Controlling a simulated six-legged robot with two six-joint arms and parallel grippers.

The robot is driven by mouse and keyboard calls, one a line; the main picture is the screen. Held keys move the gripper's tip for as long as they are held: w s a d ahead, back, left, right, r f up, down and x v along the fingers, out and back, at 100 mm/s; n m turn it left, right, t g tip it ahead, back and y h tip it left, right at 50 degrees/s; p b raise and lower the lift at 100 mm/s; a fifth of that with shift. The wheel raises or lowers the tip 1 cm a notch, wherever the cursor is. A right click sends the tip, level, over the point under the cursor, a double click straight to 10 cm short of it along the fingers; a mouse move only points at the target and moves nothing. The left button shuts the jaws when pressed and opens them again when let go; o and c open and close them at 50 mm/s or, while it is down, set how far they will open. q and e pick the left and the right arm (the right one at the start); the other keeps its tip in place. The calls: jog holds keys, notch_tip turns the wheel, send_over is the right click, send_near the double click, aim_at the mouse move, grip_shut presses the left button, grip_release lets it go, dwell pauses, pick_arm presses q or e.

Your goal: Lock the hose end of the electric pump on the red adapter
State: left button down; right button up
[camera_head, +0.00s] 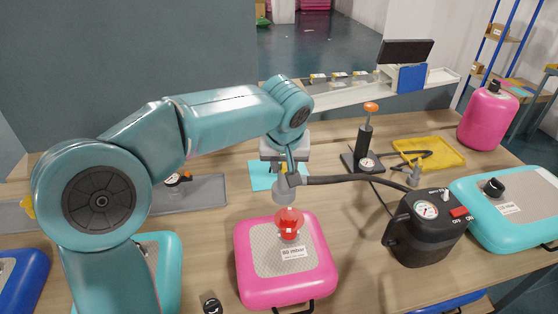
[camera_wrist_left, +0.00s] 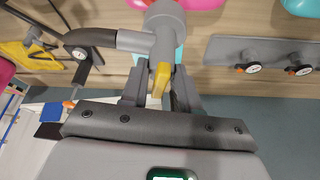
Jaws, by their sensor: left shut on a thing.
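The electric pump (camera_head: 425,228) is a black box with a gauge and a red switch, right of centre on the table. Its dark hose (camera_head: 345,179) runs left to the grey hose end (camera_head: 287,190). My left gripper (camera_head: 283,166) is shut on the hose end, which also shows in the left wrist view (camera_wrist_left: 164,24) with a yellow lever (camera_wrist_left: 160,78) between the fingers (camera_wrist_left: 155,92). My right gripper is not in view.
A hand pump (camera_head: 364,140) and yellow tray (camera_head: 436,150) stand behind the electric pump. A grey board (camera_head: 205,192) lies behind my left arm. A small black knob (camera_head: 212,306) is at the front.

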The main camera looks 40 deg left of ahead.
pick_arm(q)
jog(key=shift+d+r, duration=0.35)
jog(key=shift+r, duration=0.25)
jog(key=shift+w+d+r+m+p, duration=0.2)
jog(key=shift+d+r+m+p, duration=0.1)
jog(key=shift+r+p, duration=0.2)
jog(key=shift+d+r, duration=0.15)
jog(key=shift+d, duration=0.2)
jog(key=shift+w+a, duration=0.1)
jog(key=shift+a, duration=0.05)
jog(key=shift+a+f, duration=0.1)
jog(key=shift+f, duration=0.15)
jog(key=shift+s+f+b, duration=0.2)
jog(key=shift+f+b, duration=0.2)
jog(key=shift+b, duration=0.3)
notch_tip(320, 180, down, 4)
jog(key=b, duration=0.3)
jog(key=shift+w+r, duration=0.1)
jog(key=shift+w, duration=0.05)
jog(key=shift+f+b, duration=0.35)
jog(key=shift+b, duration=0.15)
jog(key=shift+f, duration=0.1)
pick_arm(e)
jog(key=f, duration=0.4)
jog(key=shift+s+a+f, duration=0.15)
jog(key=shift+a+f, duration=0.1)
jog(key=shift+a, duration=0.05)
